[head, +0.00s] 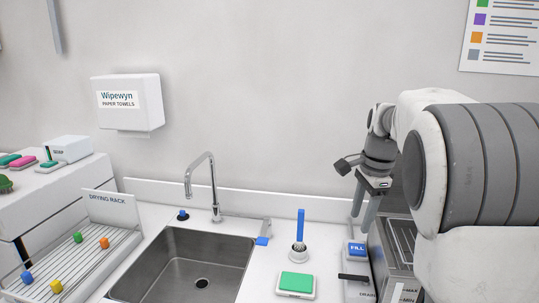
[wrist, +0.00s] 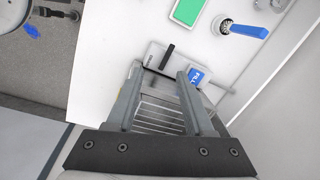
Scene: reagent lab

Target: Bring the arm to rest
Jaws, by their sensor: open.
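In the wrist view my gripper (wrist: 160,72) is open over the bath's wire rack (wrist: 160,118), and the FILL label (wrist: 196,77) shows just beyond the right finger. My arm is bent and fills the right side of the head view. It hides part of the bath.
A sink (head: 185,262) with a tall faucet (head: 214,185) is at centre. A blue-handled brush in a holder (head: 299,250) and a green-topped pad (head: 296,283) are on the counter left of the bath. A drying rack (head: 112,240) holding several coloured caps stands at left.

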